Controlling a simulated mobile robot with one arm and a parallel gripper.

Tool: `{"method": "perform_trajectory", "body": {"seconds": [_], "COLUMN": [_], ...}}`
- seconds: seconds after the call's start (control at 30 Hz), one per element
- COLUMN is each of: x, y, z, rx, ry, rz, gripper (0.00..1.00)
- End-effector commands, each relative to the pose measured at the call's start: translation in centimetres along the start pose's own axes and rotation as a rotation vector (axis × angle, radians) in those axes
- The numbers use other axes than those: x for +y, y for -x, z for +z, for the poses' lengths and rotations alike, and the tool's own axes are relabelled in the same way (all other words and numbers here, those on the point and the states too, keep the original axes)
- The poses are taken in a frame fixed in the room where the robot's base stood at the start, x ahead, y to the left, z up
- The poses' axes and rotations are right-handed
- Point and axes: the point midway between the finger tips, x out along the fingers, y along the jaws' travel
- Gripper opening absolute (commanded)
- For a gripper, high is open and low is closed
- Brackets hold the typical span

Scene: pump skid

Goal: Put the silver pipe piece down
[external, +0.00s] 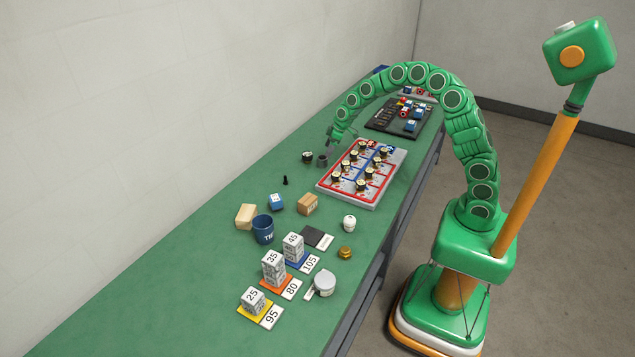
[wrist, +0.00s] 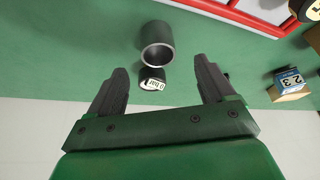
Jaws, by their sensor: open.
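The silver pipe piece (external: 323,160) is a short, dark grey metal tube on the green bench, left of the red-edged board. It appears to stand upright. In the wrist view the pipe piece (wrist: 157,46) sits beyond the fingertips, its round open end showing. My gripper (external: 331,141) is above and just beyond it in the external view. In the wrist view my gripper (wrist: 160,76) has its two dark fingers spread wide, with nothing held between them. The pipe appears apart from both fingers.
A small round black gauge (external: 308,157) is close beside the pipe; its white label (wrist: 152,80) shows between the fingers. The red-edged board (external: 346,197) with several black-and-gold parts lies to the right. A small black piece (external: 285,181) stands nearer. Bench space left of these is clear.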

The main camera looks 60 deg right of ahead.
Motion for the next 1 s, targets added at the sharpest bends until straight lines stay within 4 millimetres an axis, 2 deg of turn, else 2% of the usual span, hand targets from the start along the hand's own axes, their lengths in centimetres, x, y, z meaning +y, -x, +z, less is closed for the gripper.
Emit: {"method": "perform_trajectory", "body": {"seconds": [0.67,1.0], "x": [0.2,0.2], "y": [-3.9,-7.5], "z": [-0.1,-0.2], "rx": [-0.001,0.000], "ry": [0.001,0.002], "rz": [0.001,0.002], "gripper": [0.82,0.82]}}
